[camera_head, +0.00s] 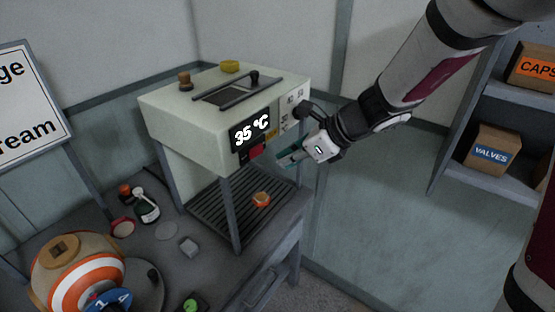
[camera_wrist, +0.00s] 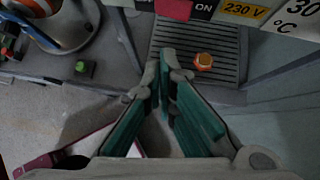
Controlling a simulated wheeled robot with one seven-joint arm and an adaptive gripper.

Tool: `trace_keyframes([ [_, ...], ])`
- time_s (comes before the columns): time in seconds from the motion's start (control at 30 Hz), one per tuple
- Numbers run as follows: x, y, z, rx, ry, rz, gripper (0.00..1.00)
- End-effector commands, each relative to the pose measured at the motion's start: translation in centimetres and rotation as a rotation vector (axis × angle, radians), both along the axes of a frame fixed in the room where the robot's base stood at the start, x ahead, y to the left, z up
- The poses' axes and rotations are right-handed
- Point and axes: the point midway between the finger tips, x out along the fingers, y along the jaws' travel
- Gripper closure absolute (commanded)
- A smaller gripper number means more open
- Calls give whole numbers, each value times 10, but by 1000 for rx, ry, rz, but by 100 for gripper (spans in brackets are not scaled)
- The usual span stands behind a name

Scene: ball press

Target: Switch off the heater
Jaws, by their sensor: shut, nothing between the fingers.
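The heater is a cream box-shaped machine (camera_head: 190,125) on legs, with a display reading 35 °C (camera_head: 250,130). A red switch (camera_head: 257,151) sits under the display on its front. In the wrist view the red switch (camera_wrist: 173,8) is at the top edge, cut off, beside a black "ON" label (camera_wrist: 204,7). My gripper (camera_head: 281,160) is just right of the switch in the head view, its teal fingers pointing left. In the wrist view my gripper (camera_wrist: 166,62) is shut and empty, its tips below the switch. I cannot tell whether they touch the front.
An orange-and-white knob-like piece (camera_head: 261,199) lies on the slatted tray (camera_head: 215,217) under the machine. A striped ball-shaped object (camera_head: 80,272), a small bottle (camera_head: 147,207) and a green button (camera_head: 190,305) are on the table. Shelves with boxes (camera_head: 492,149) stand at right.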

Motion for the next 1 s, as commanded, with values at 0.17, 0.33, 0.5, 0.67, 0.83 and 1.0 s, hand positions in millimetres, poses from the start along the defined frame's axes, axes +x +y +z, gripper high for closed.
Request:
trace_keyframes([
  [0.17,-16,-20,29,0,-8,-3,100],
  [0.33,-29,-36,49,0,-7,-2,100],
  [0.5,-37,-45,61,-1,-5,-1,100],
  [0.67,-39,-48,64,1,-2,0,100],
  [0.83,-39,-48,64,1,-2,0,100],
  [1.0,-40,-48,64,0,-5,1,100],
])
